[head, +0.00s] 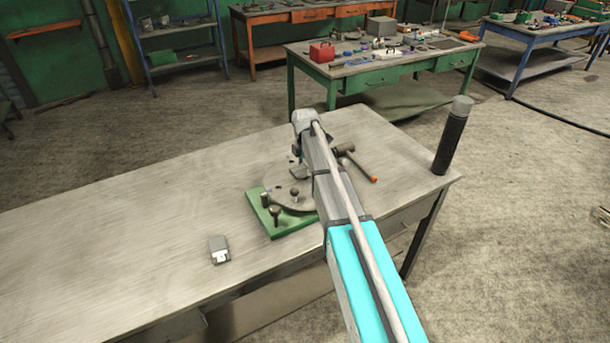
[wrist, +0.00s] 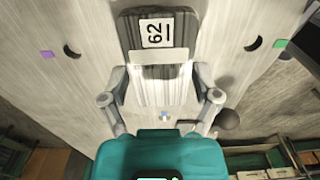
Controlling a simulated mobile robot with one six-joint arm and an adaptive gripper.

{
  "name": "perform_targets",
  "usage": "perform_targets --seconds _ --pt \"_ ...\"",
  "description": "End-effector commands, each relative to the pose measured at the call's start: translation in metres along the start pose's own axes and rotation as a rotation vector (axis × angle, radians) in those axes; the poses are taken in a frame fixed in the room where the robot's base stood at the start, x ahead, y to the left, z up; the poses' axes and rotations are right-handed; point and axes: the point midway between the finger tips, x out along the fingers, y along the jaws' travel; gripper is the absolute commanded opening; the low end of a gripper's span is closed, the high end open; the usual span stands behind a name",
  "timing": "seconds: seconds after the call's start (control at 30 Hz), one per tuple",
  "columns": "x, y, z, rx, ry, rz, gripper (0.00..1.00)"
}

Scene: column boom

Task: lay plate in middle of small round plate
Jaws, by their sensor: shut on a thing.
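The small round plate (head: 283,184) is a grey disc on a green base on the workbench. In the wrist view its pale surface (wrist: 95,50) fills the space behind my gripper, with a dark hole on each side. My gripper (wrist: 162,82) is shut on a grey plate (wrist: 160,72) with a label reading 62, one finger at each side. The held plate is in front of the round plate's middle in the wrist view. I cannot tell whether they touch. In the head view my arm hides the fingers and part of the round plate.
Short dark posts (head: 275,214) stand at the green base's (head: 292,223) near edge. A hammer (head: 360,166) lies right of my arm. A black cylinder (head: 452,140) stands at the bench's right end. A small grey box (head: 218,250) lies front left. The bench's left side is clear.

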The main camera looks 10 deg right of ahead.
Motion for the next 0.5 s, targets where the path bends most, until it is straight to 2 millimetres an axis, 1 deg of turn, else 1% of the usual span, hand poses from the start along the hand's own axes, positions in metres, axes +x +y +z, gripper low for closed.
perform_targets --seconds 0.03,0.2,0.33,0.5 --pt "0.008 0.000 0.000 0.000 0.000 0.000 0.19" --pt "0.022 -0.001 0.000 0.000 0.000 0.000 0.19" --pt "0.028 -0.001 0.000 0.001 0.000 0.000 0.19" --pt "0.030 -0.001 0.000 0.001 0.000 0.000 0.19"
